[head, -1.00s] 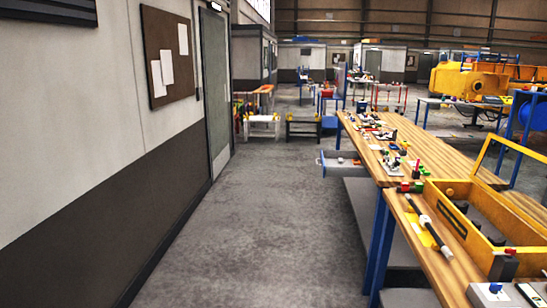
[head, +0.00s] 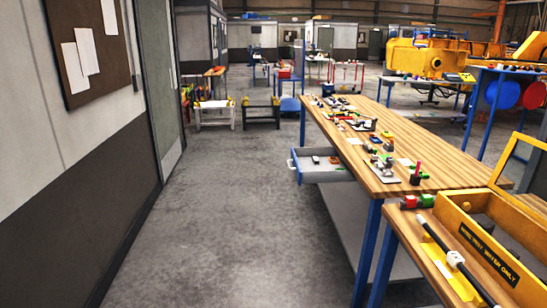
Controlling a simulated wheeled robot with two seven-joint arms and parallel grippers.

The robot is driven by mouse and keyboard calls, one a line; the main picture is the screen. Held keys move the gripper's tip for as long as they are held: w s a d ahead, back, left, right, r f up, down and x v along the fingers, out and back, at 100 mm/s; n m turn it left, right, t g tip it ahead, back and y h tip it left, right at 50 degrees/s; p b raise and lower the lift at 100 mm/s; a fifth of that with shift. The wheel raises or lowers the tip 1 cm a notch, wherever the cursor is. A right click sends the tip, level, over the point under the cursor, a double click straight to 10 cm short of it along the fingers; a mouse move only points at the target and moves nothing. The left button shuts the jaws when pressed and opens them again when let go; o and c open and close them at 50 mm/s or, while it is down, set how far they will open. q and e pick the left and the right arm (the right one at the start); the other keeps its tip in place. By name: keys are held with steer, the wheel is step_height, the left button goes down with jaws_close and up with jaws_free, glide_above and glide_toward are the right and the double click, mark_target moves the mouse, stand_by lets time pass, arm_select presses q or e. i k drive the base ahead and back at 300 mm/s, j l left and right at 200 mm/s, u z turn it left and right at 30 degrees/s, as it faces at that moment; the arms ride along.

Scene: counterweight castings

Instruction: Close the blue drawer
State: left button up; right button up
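The blue drawer (head: 294,164) is pulled out from the left side of the long wooden workbench (head: 402,178), in the middle of the head view. Its front is blue with a handle on the aisle side, and its tray is grey. A few small dark and reddish items lie inside it. Neither of my grippers shows in the view, so I cannot see their state.
A grey concrete aisle (head: 220,215) is clear between the wall on the left and the bench. A yellow toolbox (head: 475,240) stands on the nearer bench at right. Small parts lie along the bench top. Black and white stands (head: 261,114) are farther back.

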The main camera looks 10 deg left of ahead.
mark_target(305, 170)
steer(key=i+j, duration=0.65)
steer(key=i, duration=0.3)
steer(key=i+j, duration=0.35)
steer(key=i+j+z, duration=0.15)
steer(key=i, duration=0.3)
steer(key=i+j+z, duration=0.15)
steer(key=i, duration=0.3)
steer(key=i+j+z, duration=0.15)
steer(key=i, duration=0.3)
steer(key=i+j+z, duration=0.15)
steer(key=i+j, duration=0.2)
steer(key=i, duration=0.1)
